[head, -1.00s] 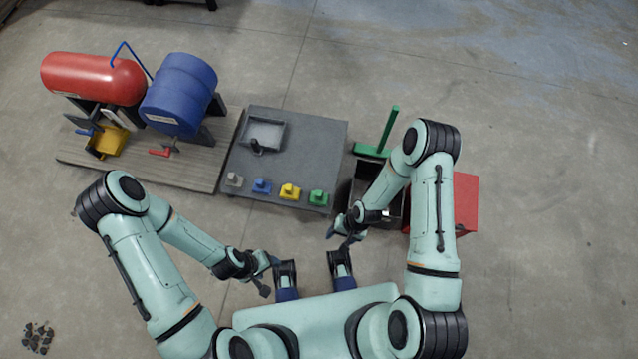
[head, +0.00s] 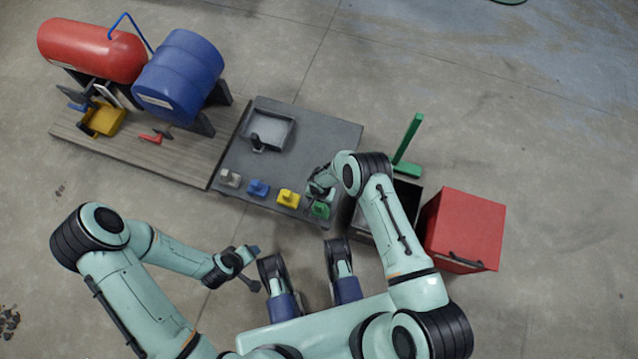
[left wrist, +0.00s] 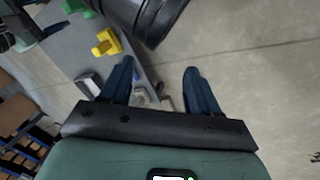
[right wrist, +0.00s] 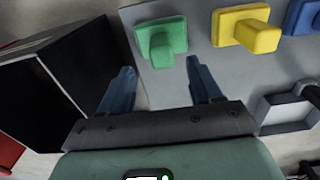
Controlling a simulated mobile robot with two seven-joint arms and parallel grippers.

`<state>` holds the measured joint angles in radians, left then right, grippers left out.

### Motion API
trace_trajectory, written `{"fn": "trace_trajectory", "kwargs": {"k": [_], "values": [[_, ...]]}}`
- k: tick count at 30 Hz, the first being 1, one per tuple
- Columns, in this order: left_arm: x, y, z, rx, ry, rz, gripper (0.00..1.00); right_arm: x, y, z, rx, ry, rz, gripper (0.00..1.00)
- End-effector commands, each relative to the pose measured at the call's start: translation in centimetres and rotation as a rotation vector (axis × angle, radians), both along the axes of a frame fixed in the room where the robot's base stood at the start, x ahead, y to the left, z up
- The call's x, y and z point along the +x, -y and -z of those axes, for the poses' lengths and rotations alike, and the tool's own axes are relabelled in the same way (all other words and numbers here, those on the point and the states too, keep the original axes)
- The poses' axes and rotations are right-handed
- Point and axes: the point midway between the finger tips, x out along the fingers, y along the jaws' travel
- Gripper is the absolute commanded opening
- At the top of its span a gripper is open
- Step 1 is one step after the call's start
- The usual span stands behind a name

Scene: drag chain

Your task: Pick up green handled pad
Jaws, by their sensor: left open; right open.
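The green handled pad (head: 319,210) sits at the right end of a row of pads on the grey table. It also shows in the right wrist view (right wrist: 161,42), with its block handle facing the camera. My right gripper (head: 318,188) is just above and beside the pad in the head view. In the right wrist view its fingers (right wrist: 157,80) are open and empty, with the pad ahead of and between the tips, apart from them. My left gripper (left wrist: 158,75) is open and empty, off the table's left front side. In the head view it shows small (head: 252,266).
Yellow (head: 288,197), blue (head: 258,187) and grey (head: 230,178) pads stand left of the green one. A metal tray (head: 285,133) lies on the table (head: 325,135). A dark open bin (head: 405,195) and a red box (head: 466,228) stand to the right.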

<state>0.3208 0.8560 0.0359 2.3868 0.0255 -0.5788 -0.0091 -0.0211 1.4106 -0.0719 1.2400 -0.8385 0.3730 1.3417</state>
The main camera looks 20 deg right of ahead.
Motion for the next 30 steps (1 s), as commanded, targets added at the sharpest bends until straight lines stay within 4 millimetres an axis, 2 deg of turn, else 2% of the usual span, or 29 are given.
{"fn": "trace_trajectory", "kwargs": {"k": [1,5,9,16,26,30], "values": [[0.3,-0.1,0.3,0.004,0.006,-0.003,0.61,0.0,0.0,0.7,0.001,-0.001,0.000,0.64],[0.7,-0.4,0.5,0.009,0.019,-0.008,0.61,0.0,0.0,1.3,0.000,0.000,0.000,0.64],[2.0,-1.0,1.5,0.025,0.050,-0.020,0.61,0.0,-0.2,3.2,0.000,-0.002,0.002,0.64],[-1.0,-1.4,4.0,0.021,-0.047,-0.022,0.61,0.1,-0.3,5.8,0.001,0.001,0.001,0.64],[-1.6,-1.4,4.3,0.018,-0.068,-0.023,0.61,0.1,-0.3,6.2,0.001,0.001,0.000,0.64],[-1.6,-1.4,4.3,0.019,-0.067,-0.023,0.61,0.1,-0.3,6.1,0.001,0.001,0.000,0.18]]}}
